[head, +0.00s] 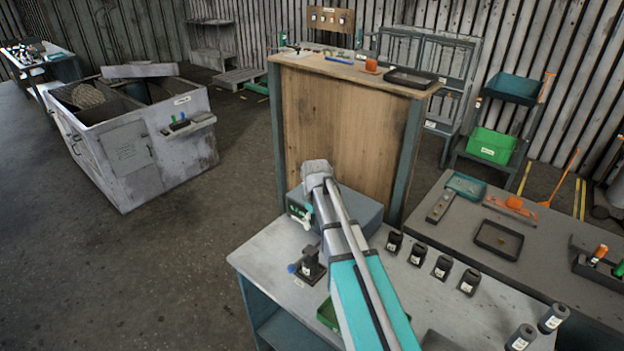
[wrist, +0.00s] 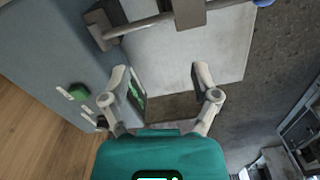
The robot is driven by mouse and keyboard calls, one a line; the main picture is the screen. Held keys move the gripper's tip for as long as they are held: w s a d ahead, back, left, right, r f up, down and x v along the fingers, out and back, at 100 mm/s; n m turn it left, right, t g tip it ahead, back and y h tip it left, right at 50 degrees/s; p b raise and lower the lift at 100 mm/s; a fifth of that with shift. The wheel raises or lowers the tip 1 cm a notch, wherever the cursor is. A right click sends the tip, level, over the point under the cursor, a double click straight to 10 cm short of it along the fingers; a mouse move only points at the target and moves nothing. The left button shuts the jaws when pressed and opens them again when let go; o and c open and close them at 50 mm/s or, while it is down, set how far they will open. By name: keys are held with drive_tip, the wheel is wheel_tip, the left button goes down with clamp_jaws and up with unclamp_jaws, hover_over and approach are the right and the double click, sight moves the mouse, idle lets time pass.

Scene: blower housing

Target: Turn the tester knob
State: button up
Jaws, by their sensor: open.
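The tester is a blue-grey box (head: 352,208) at the back left corner of the light grey bench, partly hidden by my arm. In the wrist view its panel (wrist: 50,45) fills the left side. A green knob (wrist: 79,92) with white marks beside it sits on that panel, with a small lit green display (wrist: 137,90) to its right. My gripper (wrist: 160,76) is open and empty. Its left finger overlaps the display in the picture, and the knob lies to the left of that finger, outside the jaws. I cannot tell whether the finger touches the panel. In the head view my gripper is mostly hidden.
A dark stand with a blue-ended lever (head: 310,265) is on the bench in front of the tester; it shows at the wrist view's top (wrist: 150,25). Several black cylinders (head: 442,266) stand to the right. A tall wooden panel (head: 340,130) rises behind. Floor lies open to the left.

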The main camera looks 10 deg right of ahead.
drive_tip(key=w+d+r+n+p, duration=0.2)
drive_tip(key=w+r+n+p, duration=0.1)
drive_tip(key=w, duration=1)
drive_tip(key=w+d+r+n+p, duration=0.3)
drive_tip(key=w+r+n+p, duration=0.1)
drive_tip(key=w, duration=0.8)
drive_tip(key=shift+w+r, duration=0.4)
drive_tip(key=shift+r, duration=0.2)
drive_tip(key=shift+f, duration=0.1)
wheel_tip(320, 180, down, 14)
drive_tip(key=b, duration=1.3)
drive_tip(key=shift+r, duration=0.2)
clamp_jaws()
